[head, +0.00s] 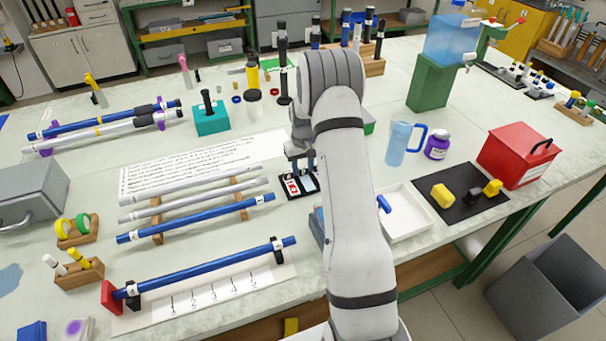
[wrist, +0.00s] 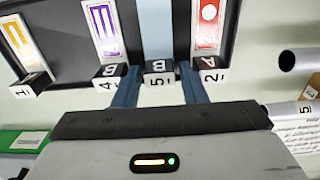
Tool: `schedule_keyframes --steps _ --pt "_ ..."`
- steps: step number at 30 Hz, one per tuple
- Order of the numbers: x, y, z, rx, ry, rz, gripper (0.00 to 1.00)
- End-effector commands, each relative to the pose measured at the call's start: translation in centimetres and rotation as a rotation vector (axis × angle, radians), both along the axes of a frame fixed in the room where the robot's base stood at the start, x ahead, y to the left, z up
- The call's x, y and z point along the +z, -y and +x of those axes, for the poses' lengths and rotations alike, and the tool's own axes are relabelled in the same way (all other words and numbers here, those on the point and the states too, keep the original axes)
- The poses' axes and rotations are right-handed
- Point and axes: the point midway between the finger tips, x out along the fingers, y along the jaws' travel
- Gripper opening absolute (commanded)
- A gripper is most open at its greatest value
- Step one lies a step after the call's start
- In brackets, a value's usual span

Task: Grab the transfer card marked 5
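The tab marked 5 (wrist: 158,80) is a small black-and-white block with a letter B on top, in the middle of the wrist view. A pale blue strip (wrist: 155,30) runs up behind it. My gripper (wrist: 159,90) is open, with one blue-grey finger on each side of this tab and narrow gaps showing. Tab 4 (wrist: 110,76) is close on the left, tab 2 (wrist: 209,76) close on the right, and tab 1 (wrist: 30,85) farther left. In the head view my gripper (head: 301,163) is over the black card holder (head: 284,191), partly hiding it.
A blue rod (head: 200,217) and grey rods (head: 190,198) lie on a wooden rack left of the holder. A white tray (head: 408,222) is to the right. A rod end (wrist: 288,60) shows right of my gripper in the wrist view.

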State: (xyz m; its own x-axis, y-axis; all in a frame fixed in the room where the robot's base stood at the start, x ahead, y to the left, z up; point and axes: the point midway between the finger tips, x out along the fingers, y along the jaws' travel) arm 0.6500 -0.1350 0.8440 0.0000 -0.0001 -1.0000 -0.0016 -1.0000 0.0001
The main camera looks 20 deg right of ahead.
Motion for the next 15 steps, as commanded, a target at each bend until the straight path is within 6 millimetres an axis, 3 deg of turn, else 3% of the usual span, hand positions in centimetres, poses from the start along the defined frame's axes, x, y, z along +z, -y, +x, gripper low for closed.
schedule_keyframes --steps 3,15 --pt "0.01 0.02 -0.01 0.000 0.000 0.000 0.37" --pt "0.05 0.07 -0.02 -0.001 0.000 0.000 0.05"
